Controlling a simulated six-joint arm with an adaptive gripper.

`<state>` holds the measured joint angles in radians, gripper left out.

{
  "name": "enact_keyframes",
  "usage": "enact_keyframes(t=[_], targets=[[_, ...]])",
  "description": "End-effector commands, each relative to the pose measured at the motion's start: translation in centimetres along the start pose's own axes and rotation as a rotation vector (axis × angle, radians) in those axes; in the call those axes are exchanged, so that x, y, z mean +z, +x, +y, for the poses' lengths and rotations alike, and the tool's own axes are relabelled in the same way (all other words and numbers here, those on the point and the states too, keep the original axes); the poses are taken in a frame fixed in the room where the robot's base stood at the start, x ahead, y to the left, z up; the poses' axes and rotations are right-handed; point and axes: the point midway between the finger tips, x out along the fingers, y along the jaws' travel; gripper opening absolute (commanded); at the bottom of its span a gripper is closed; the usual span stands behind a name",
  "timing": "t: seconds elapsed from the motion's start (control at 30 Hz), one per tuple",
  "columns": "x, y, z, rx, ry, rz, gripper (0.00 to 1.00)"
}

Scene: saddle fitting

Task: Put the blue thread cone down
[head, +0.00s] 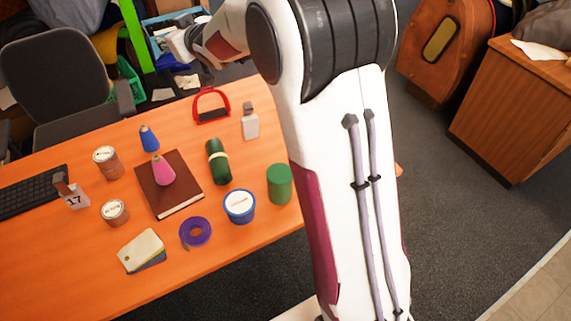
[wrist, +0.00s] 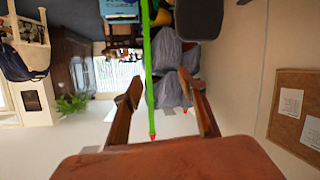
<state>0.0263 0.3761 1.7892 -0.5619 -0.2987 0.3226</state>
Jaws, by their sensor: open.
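The blue thread cone (head: 149,139) stands upright on the orange table, just behind the far edge of a brown book (head: 183,195). A pink thread cone (head: 162,171) stands on the book. My gripper (wrist: 160,92) is open in the wrist view, with nothing between its fingers. In the head view my arm reaches up and away past the table's far side, well apart from the blue cone. The fingers cannot be made out clearly there.
Around the book are tins (head: 107,162), a green roll (head: 218,162), a blue tub (head: 239,206), a green cylinder (head: 279,184), purple tape (head: 195,233) and cards (head: 141,251). A red stirrup (head: 211,107) lies at the back. The table's front left is clear.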

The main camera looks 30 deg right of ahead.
Motion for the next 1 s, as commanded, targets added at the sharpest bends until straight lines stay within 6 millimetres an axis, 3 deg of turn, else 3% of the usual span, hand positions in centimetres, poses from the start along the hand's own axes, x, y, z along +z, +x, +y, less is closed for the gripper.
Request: enact_keyframes(t=[0.47,1.0], targets=[[0.9,-11.7,1.9,0.121,0.05,-0.179,0.41],[6.2,-25.6,0.5,0.17,0.129,-0.4,0.41]])
